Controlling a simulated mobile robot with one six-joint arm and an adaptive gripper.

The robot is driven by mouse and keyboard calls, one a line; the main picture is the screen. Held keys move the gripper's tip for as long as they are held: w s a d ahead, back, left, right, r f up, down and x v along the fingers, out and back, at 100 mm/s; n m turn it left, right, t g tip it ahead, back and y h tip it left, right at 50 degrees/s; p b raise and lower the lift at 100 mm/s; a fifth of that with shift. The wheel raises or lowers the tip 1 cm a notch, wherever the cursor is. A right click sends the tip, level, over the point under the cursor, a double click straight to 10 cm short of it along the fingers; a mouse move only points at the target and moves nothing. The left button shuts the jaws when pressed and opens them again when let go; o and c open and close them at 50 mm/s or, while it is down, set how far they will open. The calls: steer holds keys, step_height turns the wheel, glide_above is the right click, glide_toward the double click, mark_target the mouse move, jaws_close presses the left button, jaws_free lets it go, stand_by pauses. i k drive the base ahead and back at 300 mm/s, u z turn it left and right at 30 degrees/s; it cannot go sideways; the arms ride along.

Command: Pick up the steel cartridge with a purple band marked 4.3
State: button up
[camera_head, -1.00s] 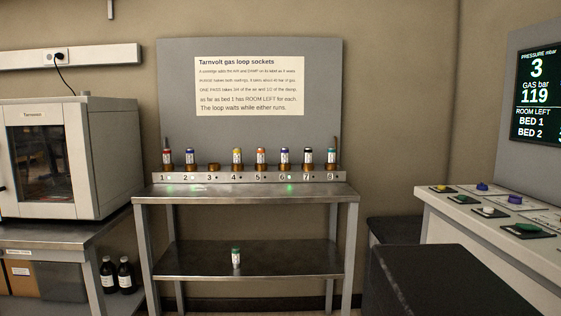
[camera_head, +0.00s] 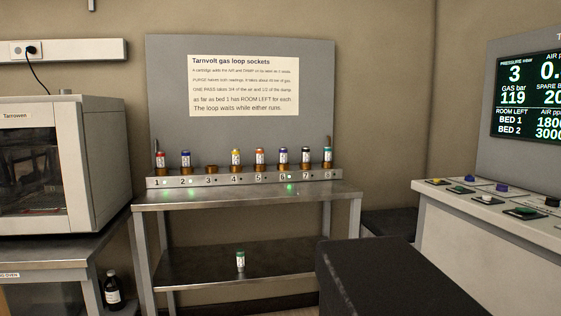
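Several banded cartridges stand upright in a numbered socket rail (camera_head: 335,175) on a steel table. The one in socket 2 (camera_head: 186,158) and the one in socket 6 (camera_head: 283,155) have blue or purple bands; I cannot tell which hue. Their markings are too small to read. Other bands are red in socket 1 (camera_head: 160,159), yellow in 4 (camera_head: 236,157), orange in 5 (camera_head: 259,156), dark in 7 (camera_head: 306,155) and teal in the last socket (camera_head: 328,154). Socket 3 (camera_head: 211,169) shows no cartridge. A green-banded cartridge (camera_head: 240,261) stands on the lower shelf. My gripper is not in view.
A dark flat-topped block (camera_head: 390,280) stands at front right, before a control desk (camera_head: 470,235) with coloured buttons and a screen (camera_head: 527,95). An oven (camera_head: 60,165) is on the left bench, with a dark bottle (camera_head: 113,292) below. The steel table top (camera_head: 250,195) is clear in front of the rail.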

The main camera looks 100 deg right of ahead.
mark_target(283, 150)
steer(key=z, duration=0.1)
steer(key=i, duration=0.25)
steer(key=u, duration=0.5)
steer(key=k, duration=0.15)
steer(key=z, duration=3.7)
steer(key=i, duration=0.45)
steer(key=z, duration=0.05)
